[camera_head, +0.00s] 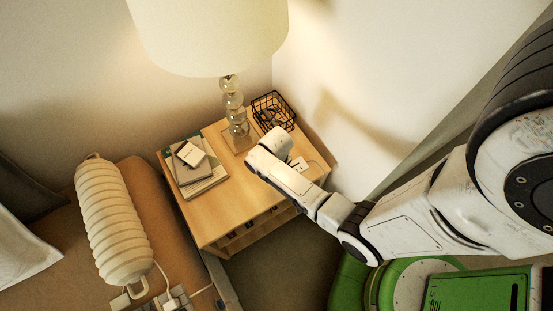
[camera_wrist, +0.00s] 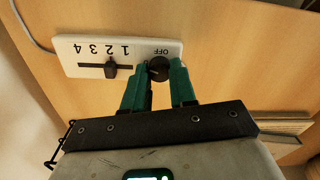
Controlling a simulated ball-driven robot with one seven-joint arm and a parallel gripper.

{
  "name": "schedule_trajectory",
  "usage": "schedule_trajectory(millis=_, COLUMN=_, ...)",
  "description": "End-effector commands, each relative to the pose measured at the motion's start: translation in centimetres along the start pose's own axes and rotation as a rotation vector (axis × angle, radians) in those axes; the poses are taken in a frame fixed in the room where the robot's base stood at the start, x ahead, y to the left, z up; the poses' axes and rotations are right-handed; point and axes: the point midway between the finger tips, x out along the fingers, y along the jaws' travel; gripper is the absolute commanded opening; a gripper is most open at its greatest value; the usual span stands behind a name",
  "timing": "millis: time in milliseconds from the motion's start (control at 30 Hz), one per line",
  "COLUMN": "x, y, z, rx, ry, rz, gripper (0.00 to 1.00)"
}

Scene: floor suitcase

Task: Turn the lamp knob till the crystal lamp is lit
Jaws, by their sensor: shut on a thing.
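The crystal lamp (camera_head: 232,98) stands on the nightstand, with stacked clear balls under a cream shade (camera_head: 212,30). The shade looks bright and warm light falls on the walls around it, so it appears lit. The round black lamp knob (camera_wrist: 159,68) sits beside the OFF mark on a white control panel (camera_wrist: 78,46). My gripper (camera_wrist: 160,72) has its green fingers on both sides of the knob and is shut on it. In the head view my wrist hides the fingers and knob; part of the white panel (camera_head: 299,164) shows beside it.
The panel also carries a black slider (camera_wrist: 110,67) marked 1 to 4. A black wire basket (camera_head: 273,111) stands at the back right of the nightstand (camera_head: 222,213). Books (camera_head: 199,180) with a small white box lie at the left. A ribbed white lamp (camera_head: 110,220) is further left.

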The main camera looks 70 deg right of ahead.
Motion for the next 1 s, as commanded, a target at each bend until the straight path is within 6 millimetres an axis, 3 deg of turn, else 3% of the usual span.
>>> schedule_trajectory(millis=433, x=-0.09, y=-0.05, z=-0.04, rx=-0.283, ry=0.001, rz=0.0, gripper=0.0)
schedule_trajectory(millis=1000, x=-0.01, y=-0.06, z=-0.05, rx=-0.351, ry=0.002, rz=0.0, gripper=0.0)
